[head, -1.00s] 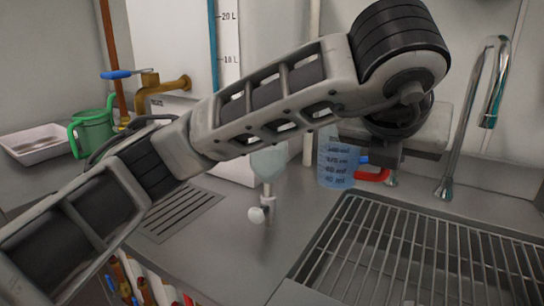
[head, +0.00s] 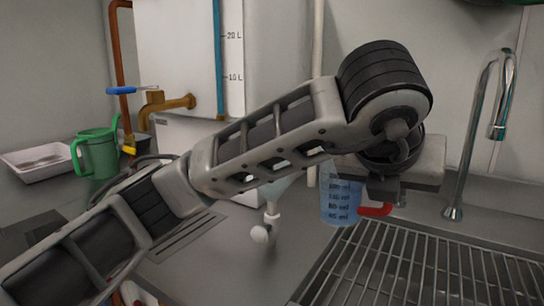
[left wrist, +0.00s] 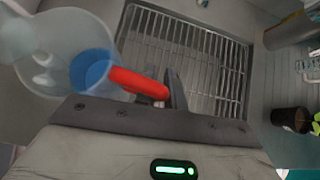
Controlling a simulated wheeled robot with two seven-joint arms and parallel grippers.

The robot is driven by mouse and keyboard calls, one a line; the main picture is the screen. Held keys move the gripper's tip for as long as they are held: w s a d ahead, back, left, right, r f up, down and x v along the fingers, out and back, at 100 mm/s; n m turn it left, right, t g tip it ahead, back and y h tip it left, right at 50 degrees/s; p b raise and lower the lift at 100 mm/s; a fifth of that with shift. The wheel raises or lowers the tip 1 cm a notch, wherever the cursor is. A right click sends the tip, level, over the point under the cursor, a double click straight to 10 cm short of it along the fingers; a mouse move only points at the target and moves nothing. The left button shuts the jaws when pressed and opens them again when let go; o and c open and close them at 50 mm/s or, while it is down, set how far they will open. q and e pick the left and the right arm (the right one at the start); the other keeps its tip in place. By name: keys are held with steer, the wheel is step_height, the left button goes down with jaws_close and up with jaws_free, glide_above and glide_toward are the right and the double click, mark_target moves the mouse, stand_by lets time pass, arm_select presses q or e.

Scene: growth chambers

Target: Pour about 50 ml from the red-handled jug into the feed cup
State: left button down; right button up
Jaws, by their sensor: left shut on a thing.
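The jug (head: 341,203) is clear blue with dark ml marks and looks about upright in the head view. Its red handle (head: 375,211) points right. The left wrist view shows blue liquid (left wrist: 92,69) in it and the handle (left wrist: 138,82) running to my left gripper (left wrist: 168,90), which is shut on it. In the head view this gripper (head: 383,190) is mostly hidden below my wrist. A pale translucent vessel with a white knob (head: 262,233), apparently the feed cup, stands left of the jug. My arm hides its upper part. My right gripper is out of view.
A sink with a wire rack (head: 430,270) lies to the right, with a tall chrome tap (head: 475,130) behind. A green jug (head: 98,153) and white tray (head: 38,160) stand far left. A white tank (head: 178,65) with a brass tap (head: 165,104) is behind.

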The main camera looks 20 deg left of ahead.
arm_select(q)
steer(key=w+a+r+n+g+h+p, duration=0.2)
steer(key=a+r+n+h+p, duration=0.1)
steer(key=a+r+h, duration=0.3)
steer(key=shift+w+a+r+n+h, duration=0.3)
steer(key=shift+n+h, duration=0.2)
steer(key=shift+h, duration=0.2)
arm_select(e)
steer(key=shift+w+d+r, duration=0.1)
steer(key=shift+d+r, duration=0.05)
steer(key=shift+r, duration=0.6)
arm_select(q)
steer(key=shift+r, duration=0.25)
steer(key=shift+a+r+n+h, duration=0.2)
steer(key=shift+n+h, duration=0.1)
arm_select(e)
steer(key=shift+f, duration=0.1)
arm_select(q)
steer(key=shift+w+a+r+n+h, duration=0.15)
steer(key=shift+a+r+n+h, duration=0.15)
steer(key=shift+a+r+h, duration=0.25)
steer(key=shift+w+a+r+n+h+b, duration=0.2)
steer(key=shift+a+r+n+h+b, duration=0.2)
steer(key=shift+a+r+h, duration=0.2)
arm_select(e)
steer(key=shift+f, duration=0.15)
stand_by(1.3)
